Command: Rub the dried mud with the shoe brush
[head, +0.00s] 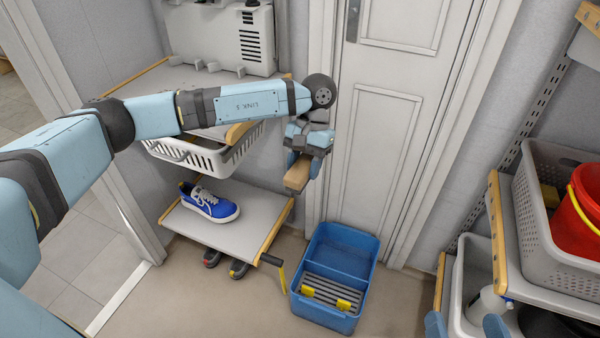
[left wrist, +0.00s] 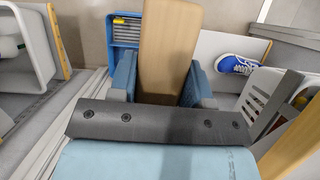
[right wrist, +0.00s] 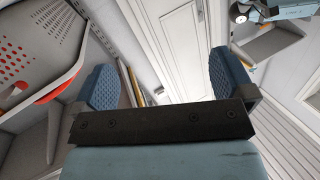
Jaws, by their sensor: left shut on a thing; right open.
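My left gripper (head: 304,163) is shut on the shoe brush (head: 297,176), a wooden-backed block. In the left wrist view the brush's wooden back (left wrist: 168,45) shows between the fingers; bristles are hidden. A blue sneaker with a white sole (head: 212,203) sits on the low shelf (head: 235,235), left of the brush. I cannot make out the dried mud in any view. My right gripper (right wrist: 165,80) is open and empty by the right-hand shelf.
The blue tub on the floor holds a grey slatted rack with yellow pieces. A white basket (head: 205,152) hangs above the shoe shelf. Dark shoes (head: 238,268) lie beneath it. At right, shelves carry a grey crate (head: 545,235) and a red bucket (head: 580,215).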

